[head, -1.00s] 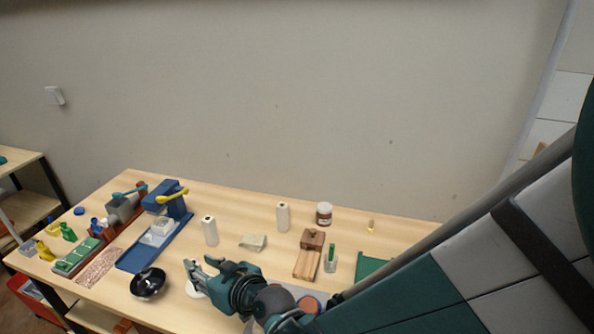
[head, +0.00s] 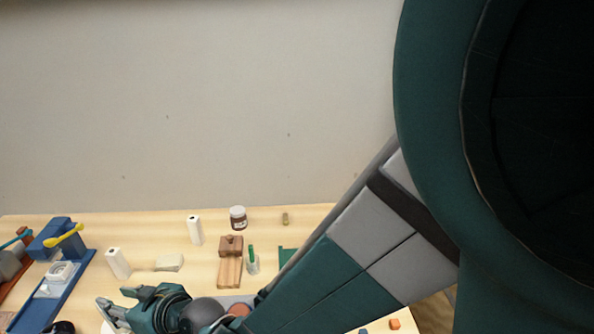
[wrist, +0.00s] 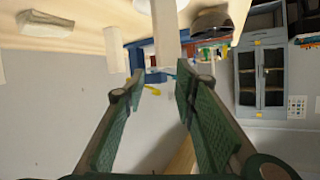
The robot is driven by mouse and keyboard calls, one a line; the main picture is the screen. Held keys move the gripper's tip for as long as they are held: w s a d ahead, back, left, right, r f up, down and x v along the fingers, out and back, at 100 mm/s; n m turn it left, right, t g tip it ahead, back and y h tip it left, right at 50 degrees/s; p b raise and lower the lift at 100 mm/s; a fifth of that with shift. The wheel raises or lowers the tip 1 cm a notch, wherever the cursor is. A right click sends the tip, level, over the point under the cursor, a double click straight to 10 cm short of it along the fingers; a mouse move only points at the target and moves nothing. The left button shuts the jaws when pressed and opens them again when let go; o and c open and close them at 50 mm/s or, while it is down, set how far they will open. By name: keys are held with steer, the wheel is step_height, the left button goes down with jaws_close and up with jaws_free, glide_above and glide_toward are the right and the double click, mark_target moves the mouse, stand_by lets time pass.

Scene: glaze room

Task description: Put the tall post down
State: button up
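Two pale upright posts stand on the table. One post (head: 118,262) is nearer my gripper, and another post (head: 194,230) is farther back to the right. I cannot tell which is the tall post. In the wrist view, which is upside down, the nearer post (wrist: 166,32) and the farther post (wrist: 114,48) show beyond the fingers. My gripper (head: 118,300) is at the lower left of the head view, in front of the nearer post and apart from it. Its fingers (wrist: 160,82) are spread, with no object visibly held between them.
A cream block (head: 169,263) lies between the posts. A jar (head: 238,217), a wooden block set (head: 230,262) and a green-topped holder (head: 252,262) are to the right. A blue machine (head: 55,240) stands left. A dark bowl (wrist: 212,22) shows in the wrist view. Bare table lies behind the cream block.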

steer(key=w+d+r+m+t+h, duration=0.1)
steer(key=w+d+r+m+h, duration=0.15)
steer(key=d, duration=0.85)
steer(key=w+d+r+m+h, duration=0.15)
steer(key=w+d, duration=0.25)
steer(key=d, duration=0.6)
steer(key=w+d+r+m+t+h, duration=0.1)
steer(key=w+d+r+h, duration=0.15)
steer(key=d, duration=0.85)
steer(key=s+d+m+h, duration=0.3)
steer(key=s+d, duration=0.3)
steer(key=d, duration=0.8)
steer(key=s+d+r+m+g+h, duration=0.1)
steer(key=s+d+m+h, duration=0.2)
steer(key=d, duration=1.2)
steer(key=s, duration=0.3)
steer(key=shift+d+r, duration=0.15)
steer(key=shift+r, duration=0.05)
